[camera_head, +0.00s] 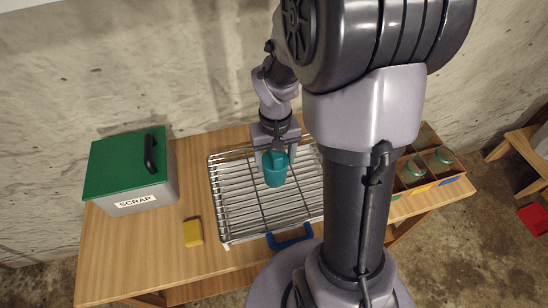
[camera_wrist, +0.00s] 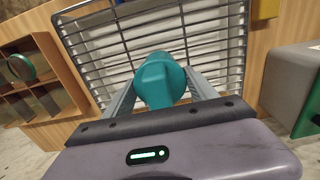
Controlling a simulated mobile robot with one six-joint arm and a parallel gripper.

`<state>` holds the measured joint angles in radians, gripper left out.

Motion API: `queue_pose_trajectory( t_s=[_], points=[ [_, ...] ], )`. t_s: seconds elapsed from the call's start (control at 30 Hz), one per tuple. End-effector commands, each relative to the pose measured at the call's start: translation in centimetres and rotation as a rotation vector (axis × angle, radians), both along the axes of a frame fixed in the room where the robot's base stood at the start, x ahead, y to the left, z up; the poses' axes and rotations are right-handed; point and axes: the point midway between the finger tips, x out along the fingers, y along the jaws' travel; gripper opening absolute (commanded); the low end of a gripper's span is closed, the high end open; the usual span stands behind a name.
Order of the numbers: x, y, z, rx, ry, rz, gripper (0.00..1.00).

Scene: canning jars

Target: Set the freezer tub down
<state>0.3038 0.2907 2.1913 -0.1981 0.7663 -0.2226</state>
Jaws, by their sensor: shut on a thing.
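The freezer tub is a teal cup-shaped thing (camera_head: 275,176). It also shows in the wrist view (camera_wrist: 160,80), between the two fingers. My gripper (camera_head: 275,160) is shut on it, from above and behind in the head view. The rack also shows in the wrist view (camera_wrist: 95,42). My arm hides the rack's right part in the head view.
A yellow block (camera_head: 193,233) lies left of the rack. A blue handle (camera_head: 290,238) is at the rack's front. A wooden divided box (camera_head: 430,168) with jars stands at the right.

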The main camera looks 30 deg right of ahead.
Motion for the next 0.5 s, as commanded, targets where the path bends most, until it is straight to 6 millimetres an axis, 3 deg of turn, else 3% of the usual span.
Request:
queue_pose_trajectory(
  t_s=[0.17,0.2,0.27,0.5],
  points=[
    [-0.02,0.01,-0.47,0.000,0.000,0.000,0.24],
    [-0.02,0.01,-0.35,0.000,0.000,0.000,0.74],
    [-0.02,0.01,-0.32,0.000,0.000,0.000,0.86],
    [-0.02,0.02,-0.30,0.000,0.000,0.000,0.88]
  ],
)
